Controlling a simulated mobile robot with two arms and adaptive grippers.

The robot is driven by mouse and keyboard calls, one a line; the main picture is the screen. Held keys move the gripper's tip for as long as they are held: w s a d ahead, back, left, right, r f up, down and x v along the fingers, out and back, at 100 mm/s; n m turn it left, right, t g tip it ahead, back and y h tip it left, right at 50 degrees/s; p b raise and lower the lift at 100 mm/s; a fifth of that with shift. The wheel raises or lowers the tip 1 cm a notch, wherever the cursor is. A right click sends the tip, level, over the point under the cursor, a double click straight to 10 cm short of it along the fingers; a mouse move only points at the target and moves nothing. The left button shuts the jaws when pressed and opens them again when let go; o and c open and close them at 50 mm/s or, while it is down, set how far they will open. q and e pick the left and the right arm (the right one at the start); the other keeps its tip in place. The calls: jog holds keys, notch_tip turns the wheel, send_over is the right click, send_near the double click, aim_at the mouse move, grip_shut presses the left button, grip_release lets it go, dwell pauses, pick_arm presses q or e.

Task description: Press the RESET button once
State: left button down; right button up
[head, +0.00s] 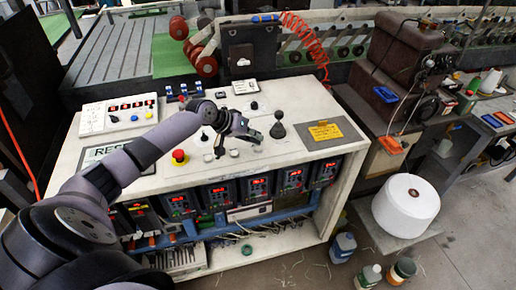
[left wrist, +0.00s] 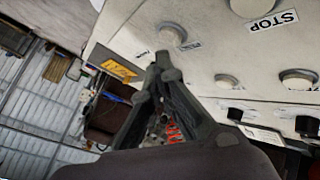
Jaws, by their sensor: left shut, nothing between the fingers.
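A white sign (head: 103,152) reading "RESE", its end hidden by my left arm, lies on the left of the console top (head: 290,150). I cannot tell which button it belongs to. My left gripper (head: 249,133) is shut and empty, low over the console top, left of a black joystick (head: 277,128). In the left wrist view its fingertips (left wrist: 161,62) are close to a grey button (left wrist: 173,35) with small, unreadable labels beside it; contact cannot be told. A STOP label (left wrist: 272,20) and a pale round button (left wrist: 298,78) are to the right. My right gripper is not in view.
A red emergency button (head: 179,156) and pale buttons (head: 234,153) are near my left arm. A white switch box (head: 118,115) stands at the left and a yellow label (head: 326,131) lies at the right. Red-lit displays (head: 257,186) line the front.

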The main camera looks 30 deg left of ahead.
aim_at(256, 147)
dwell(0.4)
pick_arm(q)
jog(key=shift+f, duration=0.45)
jog(key=shift+f, duration=0.45)
dwell(0.5)
dwell(0.4)
jog(key=shift+r+p, duration=0.65)
jog(key=shift+r, duration=0.2)
notch_tip(256, 147, up, 5)
jog(key=p, duration=0.4)
jog(key=shift+r+p, duration=0.1)
jog(key=shift+p, duration=0.3)
